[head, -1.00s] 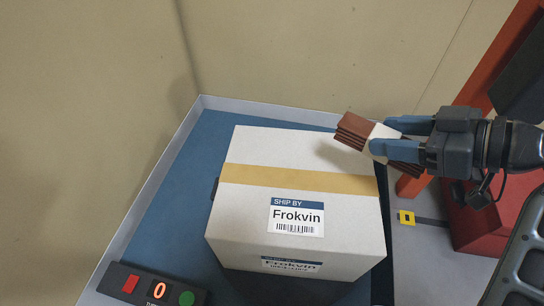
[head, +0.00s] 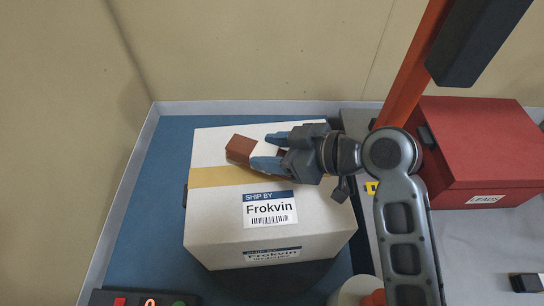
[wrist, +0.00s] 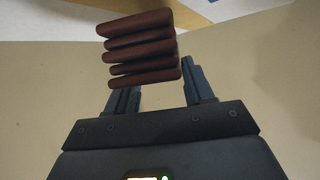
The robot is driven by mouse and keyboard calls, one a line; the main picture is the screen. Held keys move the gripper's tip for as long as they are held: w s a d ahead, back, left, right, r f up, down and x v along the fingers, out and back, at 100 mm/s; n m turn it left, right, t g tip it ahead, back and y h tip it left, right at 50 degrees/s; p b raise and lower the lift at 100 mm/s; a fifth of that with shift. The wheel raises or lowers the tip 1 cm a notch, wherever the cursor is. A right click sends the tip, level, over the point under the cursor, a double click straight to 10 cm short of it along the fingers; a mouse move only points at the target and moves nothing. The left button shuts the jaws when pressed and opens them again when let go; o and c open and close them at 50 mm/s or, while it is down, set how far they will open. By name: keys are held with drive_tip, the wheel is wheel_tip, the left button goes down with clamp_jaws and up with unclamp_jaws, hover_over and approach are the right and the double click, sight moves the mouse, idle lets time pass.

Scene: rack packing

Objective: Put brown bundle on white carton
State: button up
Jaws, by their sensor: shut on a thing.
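The white carton (head: 212,223) stands on the blue surface, with a tan tape band and a "Frokvin" label. The brown bundle (head: 239,149) is between the fingers of my gripper (head: 260,151), over the far part of the carton's top. In the head view I cannot tell whether it touches the carton. In the wrist view the bundle (wrist: 142,48) shows as several stacked brown layers between the two blue fingers (wrist: 160,92). My gripper is shut on it. Part of the bundle is hidden by the fingers in the head view.
A red box (head: 470,140) labelled "LEADS" stands on the grey surface at the right. An orange post (head: 413,65) rises behind my arm. A control panel (head: 140,299) is at the bottom left. The blue surface (head: 150,190) is clear left of the carton.

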drive_tip(key=shift+f, duration=1.4)
drive_tip(key=shift+f, duration=0.1)
drive_tip(key=o, duration=1.2)
drive_tip(key=shift+r, duration=0.2)
drive_tip(key=v, duration=1.2)
drive_tip(key=shift+b, duration=0.35)
drive_tip(key=shift+d+f, duration=0.1)
drive_tip(key=shift+f, duration=0.05)
